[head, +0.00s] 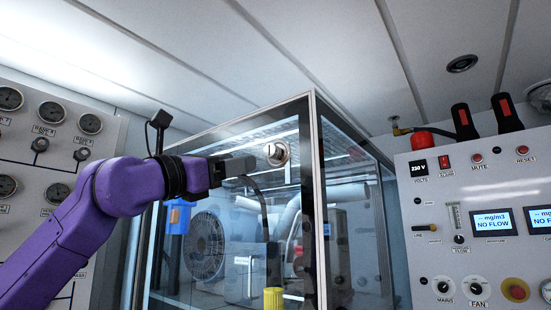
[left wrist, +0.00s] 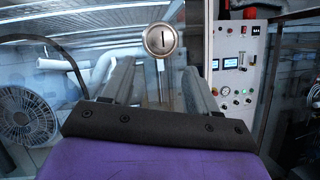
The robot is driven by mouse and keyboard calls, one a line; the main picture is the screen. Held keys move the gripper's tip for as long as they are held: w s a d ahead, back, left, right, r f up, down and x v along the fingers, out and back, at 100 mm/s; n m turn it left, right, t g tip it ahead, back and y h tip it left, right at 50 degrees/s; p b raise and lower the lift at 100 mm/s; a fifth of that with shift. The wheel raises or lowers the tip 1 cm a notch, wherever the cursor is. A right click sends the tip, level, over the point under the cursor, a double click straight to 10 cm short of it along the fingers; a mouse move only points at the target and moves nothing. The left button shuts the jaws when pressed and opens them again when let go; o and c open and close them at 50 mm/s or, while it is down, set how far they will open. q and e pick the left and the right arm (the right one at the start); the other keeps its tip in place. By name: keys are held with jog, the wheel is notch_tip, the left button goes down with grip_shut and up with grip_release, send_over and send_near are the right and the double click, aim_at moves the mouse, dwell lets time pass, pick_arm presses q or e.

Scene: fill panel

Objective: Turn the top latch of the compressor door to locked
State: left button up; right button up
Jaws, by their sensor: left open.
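The top latch (head: 276,154) is a round silver knob on the glass compressor door (head: 222,140), near the dark corner post. In the left wrist view the latch (left wrist: 160,40) shows a round face with a dark upright mark. My left gripper (head: 238,166) points right at the latch, with its fingertips close to the knob's left side. In the left wrist view my left gripper (left wrist: 158,76) is open and empty, its two fingers apart below the latch. I cannot tell whether a finger touches the knob. My right gripper is in neither view.
A control panel (head: 470,180) with displays and knobs stands to the right. A gauge panel (head: 50,150) is at the left. Behind the glass are a fan (head: 205,245) and pipes. A yellow object (head: 273,300) shows below the latch.

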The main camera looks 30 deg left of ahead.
aim_at(269, 153)
pick_arm(q)
jog(key=p+x, duration=0.1)
jog(key=x, duration=0.2)
jog(key=p+x, duration=0.2)
jog(key=x, duration=0.1)
jog(key=p+x, duration=0.2)
jog(key=x, duration=0.1)
jog(key=shift+d+r, duration=0.25)
jog(key=shift+r, duration=0.1)
jog(key=shift+s+a, duration=0.1)
jog(key=shift+s, duration=0.25)
jog(key=shift+s+r, duration=0.1)
jog(key=shift+s, duration=0.05)
jog(key=shift+c, duration=0.9)
jog(key=c, duration=0.9)
